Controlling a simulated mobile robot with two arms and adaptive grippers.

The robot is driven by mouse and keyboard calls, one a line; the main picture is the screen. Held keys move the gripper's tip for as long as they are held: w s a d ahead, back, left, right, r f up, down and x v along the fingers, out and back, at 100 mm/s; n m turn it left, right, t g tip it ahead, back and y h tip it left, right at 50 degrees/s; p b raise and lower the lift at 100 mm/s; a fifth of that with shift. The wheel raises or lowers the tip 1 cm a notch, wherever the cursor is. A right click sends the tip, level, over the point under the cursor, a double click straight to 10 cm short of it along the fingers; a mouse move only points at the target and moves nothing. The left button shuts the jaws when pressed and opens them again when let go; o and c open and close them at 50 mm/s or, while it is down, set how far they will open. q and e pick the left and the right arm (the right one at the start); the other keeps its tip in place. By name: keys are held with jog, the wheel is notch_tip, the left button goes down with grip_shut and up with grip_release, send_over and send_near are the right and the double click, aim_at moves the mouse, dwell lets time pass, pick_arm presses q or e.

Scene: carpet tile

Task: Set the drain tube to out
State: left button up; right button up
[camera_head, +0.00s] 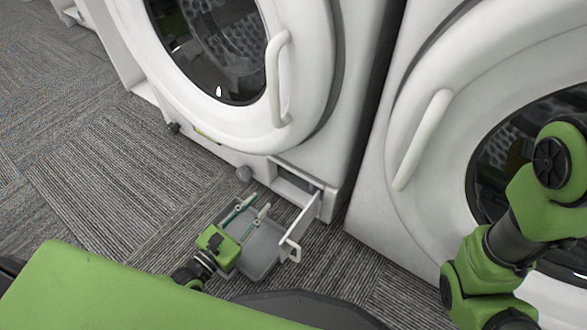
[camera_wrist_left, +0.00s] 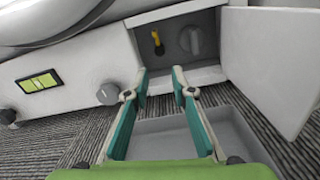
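The drain tube (camera_wrist_left: 158,43), a small piece with a yellow part and a dark part, shows inside the open lower compartment of the left washing machine. The compartment (camera_wrist_left: 207,76) also shows in the head view (camera_head: 292,185), where the tube cannot be made out. My left gripper (camera_head: 249,207) is low, over a grey tray (camera_head: 267,243), and points at the compartment. In the left wrist view its teal fingers (camera_wrist_left: 161,80) are apart with nothing between them, in front of the opening and short of the tube. My right arm is at the right; its gripper is out of view.
A round grey knob (camera_wrist_left: 190,41) sits right of the tube. The compartment's white door (camera_head: 304,222) stands open on the right. Another grey knob (camera_wrist_left: 108,93) is on the machine's front, left of the opening. A second washing machine (camera_head: 387,215) stands at the right. Carpet at left is clear.

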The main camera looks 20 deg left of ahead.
aim_at(288, 172)
pick_arm(q)
jog(key=b+x, duration=0.1)
jog(key=x, duration=0.3)
jog(key=b+x, duration=0.2)
jog(key=x, duration=0.2)
jog(key=b+x, duration=0.2)
jog(key=x, duration=0.2)
jog(key=shift+w+f, duration=0.15)
jog(key=shift+f, duration=0.15)
jog(key=shift+w+d+r+b, duration=0.1)
jog(key=shift+w+b, duration=0.1)
jog(key=shift+w, duration=0.15)
jog(key=shift+w+d+b, duration=0.1)
jog(key=shift+w+b, duration=0.05)
jog(key=shift+w, duration=0.15)
grip_shut()
